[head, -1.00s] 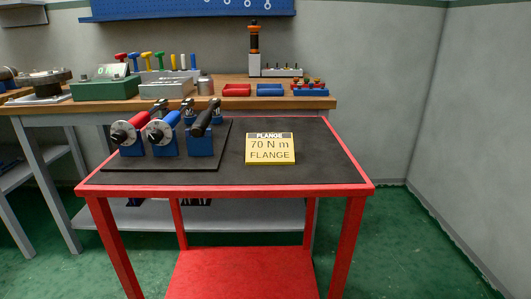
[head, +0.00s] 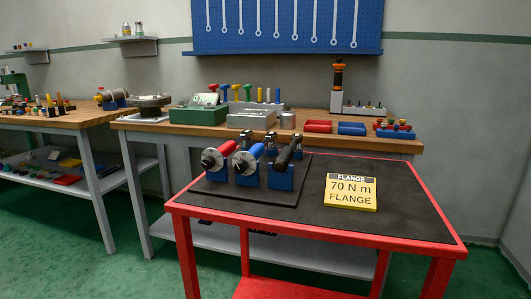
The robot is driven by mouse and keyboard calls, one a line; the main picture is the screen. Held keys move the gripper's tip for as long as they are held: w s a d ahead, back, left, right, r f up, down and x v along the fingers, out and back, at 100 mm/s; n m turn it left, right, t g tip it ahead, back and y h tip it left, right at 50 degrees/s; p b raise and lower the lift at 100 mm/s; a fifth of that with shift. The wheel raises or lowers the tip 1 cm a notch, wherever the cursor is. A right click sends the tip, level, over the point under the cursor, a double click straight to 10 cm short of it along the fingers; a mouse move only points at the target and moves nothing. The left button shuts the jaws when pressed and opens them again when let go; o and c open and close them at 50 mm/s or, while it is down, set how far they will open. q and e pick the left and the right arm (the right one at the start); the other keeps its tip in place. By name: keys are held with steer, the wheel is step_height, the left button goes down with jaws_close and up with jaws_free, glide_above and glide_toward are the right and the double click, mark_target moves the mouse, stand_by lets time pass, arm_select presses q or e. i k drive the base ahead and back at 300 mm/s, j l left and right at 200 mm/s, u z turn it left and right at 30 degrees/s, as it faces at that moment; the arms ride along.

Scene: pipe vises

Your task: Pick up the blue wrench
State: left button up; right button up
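A wrench with a blue grip (head: 252,155) and a round grey dial end lies in the middle of a row of three on a black mat (head: 214,191). It rests on a blue cradle, dial end toward me. A red-gripped wrench (head: 226,149) lies to its left and a black-gripped wrench (head: 287,153) to its right, close by. The far ends of the wrenches are partly hidden. Neither of my grippers is in view.
The mat lies on a red-framed cart (head: 400,238) with a dark top. A yellow card (head: 350,192) reading "70 N m FLANGE" sits to the right. Behind stands a wooden workbench (head: 400,144) with bins and tools. Green floor is open at front left.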

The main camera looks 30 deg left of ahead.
mark_target(253, 154)
steer(key=j+u, duration=0.25)
steer(key=u, duration=0.25)
steer(key=i+j+u, duration=0.15)
steer(key=u, duration=0.35)
steer(key=i+j+u, duration=0.45)
steer(key=i+j, duration=0.75)
steer(key=i, duration=0.15)
steer(key=z, duration=1.95)
